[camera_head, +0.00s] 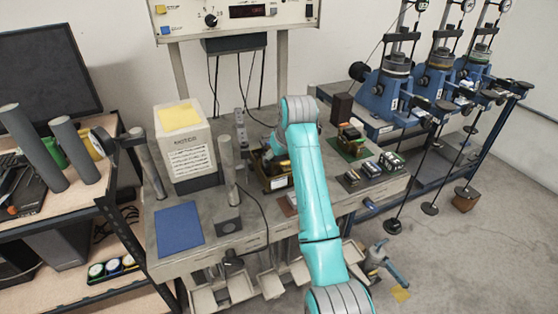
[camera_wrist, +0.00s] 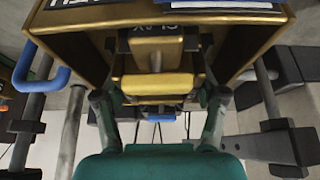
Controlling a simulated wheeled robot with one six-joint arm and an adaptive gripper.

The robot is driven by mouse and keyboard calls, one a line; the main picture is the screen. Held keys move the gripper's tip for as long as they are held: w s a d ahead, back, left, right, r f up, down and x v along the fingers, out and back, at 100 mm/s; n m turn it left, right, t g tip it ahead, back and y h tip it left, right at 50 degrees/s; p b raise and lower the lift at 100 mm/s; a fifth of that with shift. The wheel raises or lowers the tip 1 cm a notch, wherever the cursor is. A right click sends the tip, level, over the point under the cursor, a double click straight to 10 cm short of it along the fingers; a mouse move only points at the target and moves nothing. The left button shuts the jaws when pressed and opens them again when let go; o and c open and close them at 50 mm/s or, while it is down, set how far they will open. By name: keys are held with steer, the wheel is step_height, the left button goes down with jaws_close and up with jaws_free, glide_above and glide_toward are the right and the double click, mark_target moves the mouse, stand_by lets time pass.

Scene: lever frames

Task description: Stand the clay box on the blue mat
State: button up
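The clay box (camera_wrist: 157,52), tan with dark lettering and a yellow end, sits inside a gold open bin (camera_wrist: 75,50) in the wrist view. The bin (camera_head: 280,183) also shows in the head view, on the bench beside my arm; I cannot make out the clay box there. My gripper (camera_wrist: 163,48) reaches into the bin, with its fingers spread on either side of the clay box. A gap shows at the right finger; contact at the left is unclear. The blue mat (camera_head: 180,227) lies flat and bare at the bench's front left.
A white box with a yellow top (camera_head: 186,150) stands behind the mat. An upright grey post (camera_head: 228,170) stands between mat and bin. Small parts (camera_head: 372,169) lie right of the bin. A control panel (camera_head: 235,15) overhangs the bench.

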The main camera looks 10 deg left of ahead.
steer(key=c, duration=0.6)
steer(key=shift+r, duration=3.8)
